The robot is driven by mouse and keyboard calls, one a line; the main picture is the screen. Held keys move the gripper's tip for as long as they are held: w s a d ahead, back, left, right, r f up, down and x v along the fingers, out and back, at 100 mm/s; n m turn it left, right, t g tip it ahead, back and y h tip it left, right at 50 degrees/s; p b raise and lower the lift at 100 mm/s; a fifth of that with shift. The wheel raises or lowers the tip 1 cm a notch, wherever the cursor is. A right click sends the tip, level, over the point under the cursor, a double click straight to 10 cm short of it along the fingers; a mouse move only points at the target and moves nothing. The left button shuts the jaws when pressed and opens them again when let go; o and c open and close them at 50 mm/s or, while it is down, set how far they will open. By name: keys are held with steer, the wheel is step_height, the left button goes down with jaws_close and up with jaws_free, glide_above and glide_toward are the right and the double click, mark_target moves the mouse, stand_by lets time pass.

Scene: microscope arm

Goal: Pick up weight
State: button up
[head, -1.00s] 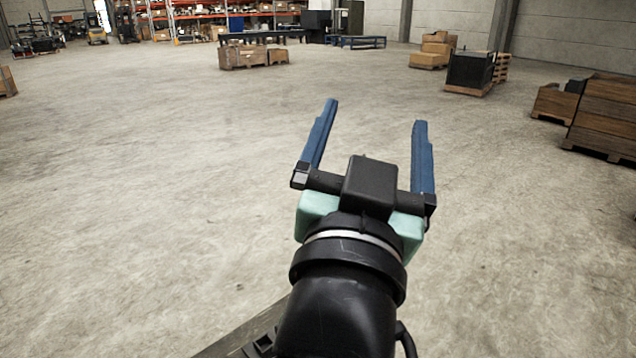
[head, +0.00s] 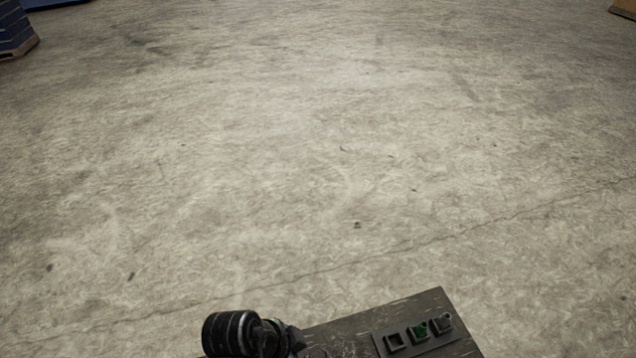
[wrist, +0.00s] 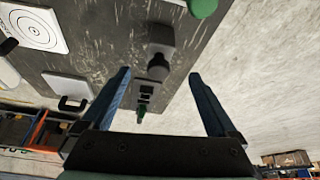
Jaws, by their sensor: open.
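My gripper (wrist: 160,74) is open and empty in the wrist view, with its two blue fingers apart and pointing at a dark worktable (wrist: 105,40). A small dark slotted holder (wrist: 146,92) with a green piece (wrist: 140,112) shows between the fingers. In the head view the holder (head: 394,343) sits at the table corner, with a green piece and a dark piece in its slots. I cannot tell which of these is the weight. My gripper is outside the head view.
A green rounded thing (wrist: 203,6) is at the wrist view's top edge. A white plate with rings (wrist: 35,28) and a pale square with a black handle (wrist: 70,92) are at the left. A black ribbed cylinder (head: 230,333) shows at the head view's bottom.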

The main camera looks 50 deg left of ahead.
steer(key=shift+x, duration=1.1)
steer(key=shift+p+x, duration=0.75)
steer(key=shift+x, duration=1.75)
steer(key=shift+w+d, duration=0.1)
steer(key=shift+d, duration=0.15)
jaws_close()
steer(key=shift+w+a+r, duration=0.1)
steer(key=shift+r, duration=0.05)
